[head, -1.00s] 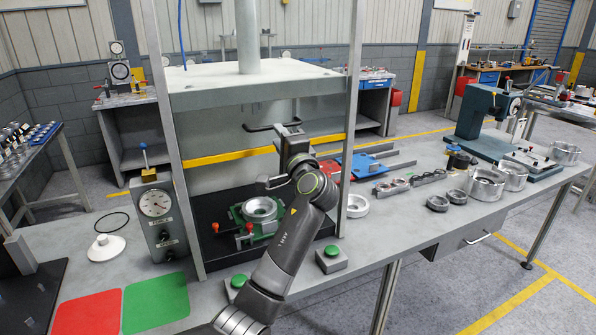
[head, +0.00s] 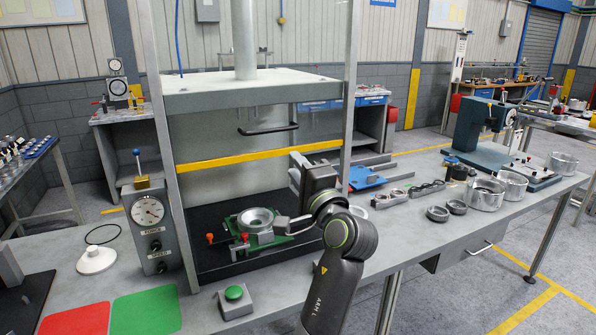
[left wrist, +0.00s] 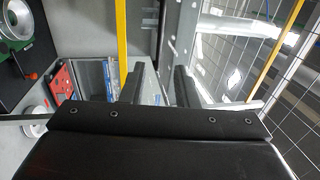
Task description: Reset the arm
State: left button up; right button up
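My left arm comes up from the bottom of the head view, in front of the press. My left gripper (head: 298,160) is at the press opening's right side, near the right post. In the left wrist view its two dark fingers (left wrist: 160,82) stand apart with nothing between them, so it is open and empty. The green fixture (head: 285,245) with a silver ring (head: 256,220) sits on the press's black base, left of and below the gripper. My wrist overlaps the fixture's right side in the head view. My right arm and gripper are not in view.
The press frame (head: 170,190) and its raised upper plate (head: 250,90) surround the workspace. A gauge box (head: 150,225) stands left, a green button box (head: 235,300) in front. Metal rings (head: 437,213) and cups (head: 487,195) lie right.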

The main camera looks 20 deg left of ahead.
pick_arm(q)
jog(key=s+a+f+n+g+h, duration=0.1)
jog(key=s+a+f+h, duration=0.2)
jog(key=f, duration=0.6)
jog(key=s+a+f+n+g+h, duration=0.2)
jog(key=s+f, duration=0.3)
jog(key=f, duration=0.4)
jog(key=s+a+f+n+g+h, duration=0.1)
jog(key=s+a+f+h, duration=0.2)
jog(key=f, duration=0.7)
jog(key=s+d+f+n+g+h, duration=0.15)
jog(key=s+f, duration=0.25)
jog(key=s, duration=0.5)
jog(key=s+d+f+n+g+h, duration=0.1)
jog(key=s+f+n+g+h, duration=0.1)
jog(key=s+f, duration=0.5)
jog(key=s+d+f+n+g+h, duration=0.1)
jog(key=s+f+g+h, duration=0.1)
jog(key=s, duration=0.9)
notch_tip(320, 180, down, 25)
jog(key=a+g, duration=0.1)
jog(key=a, duration=0.1)
jog(key=s+d+f+g, duration=0.1)
jog(key=s+f, duration=1.4)
jog(key=shift+d+f+h, duration=0.15)
jog(key=shift+d+h, duration=0.25)
jog(key=shift+h, duration=0.05)
